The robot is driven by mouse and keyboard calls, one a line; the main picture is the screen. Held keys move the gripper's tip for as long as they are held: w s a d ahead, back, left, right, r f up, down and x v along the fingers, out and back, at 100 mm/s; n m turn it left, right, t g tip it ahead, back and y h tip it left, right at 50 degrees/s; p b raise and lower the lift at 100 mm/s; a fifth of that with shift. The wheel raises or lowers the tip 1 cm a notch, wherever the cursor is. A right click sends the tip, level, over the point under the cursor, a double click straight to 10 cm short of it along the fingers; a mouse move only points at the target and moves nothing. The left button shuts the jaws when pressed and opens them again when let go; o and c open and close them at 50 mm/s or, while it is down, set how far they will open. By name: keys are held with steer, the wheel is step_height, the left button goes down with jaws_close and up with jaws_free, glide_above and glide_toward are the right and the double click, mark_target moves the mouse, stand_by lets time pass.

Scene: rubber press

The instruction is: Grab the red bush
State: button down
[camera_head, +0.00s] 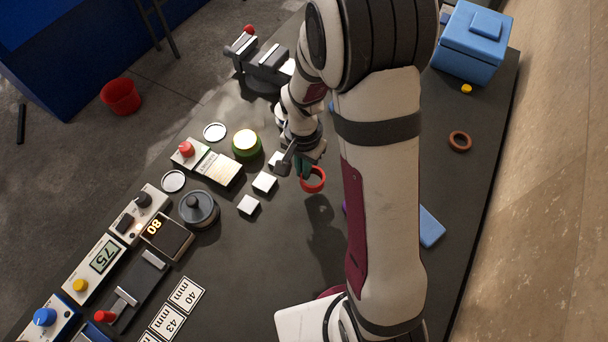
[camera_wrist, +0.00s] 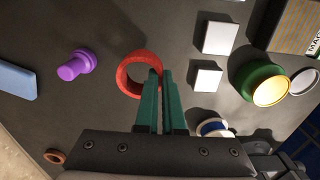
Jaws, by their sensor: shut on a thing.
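The red bush (camera_head: 314,181) is a short open ring. In the wrist view the red bush (camera_wrist: 132,72) stands out at the tips of my gripper's two green fingers. My gripper (camera_wrist: 162,76) is shut on the right side of the ring's wall. In the head view my gripper (camera_head: 303,172) is just left of the ring, partly hidden by my own arm. A dark shadow lies below the ring in the head view, so it seems held above the table.
White blocks (camera_head: 264,182) and a green cup (camera_head: 246,143) stand left of the gripper. A purple piece (camera_wrist: 76,65) and a blue block (camera_wrist: 17,80) lie beyond the bush. A brown ring (camera_head: 460,141) lies at right. Press controls (camera_head: 104,257) fill the table's left side.

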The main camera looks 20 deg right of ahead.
steer(key=s+d+r, duration=0.6)
steer(key=d+r, duration=0.1)
steer(key=d, duration=0.3)
stand_by(0.4)
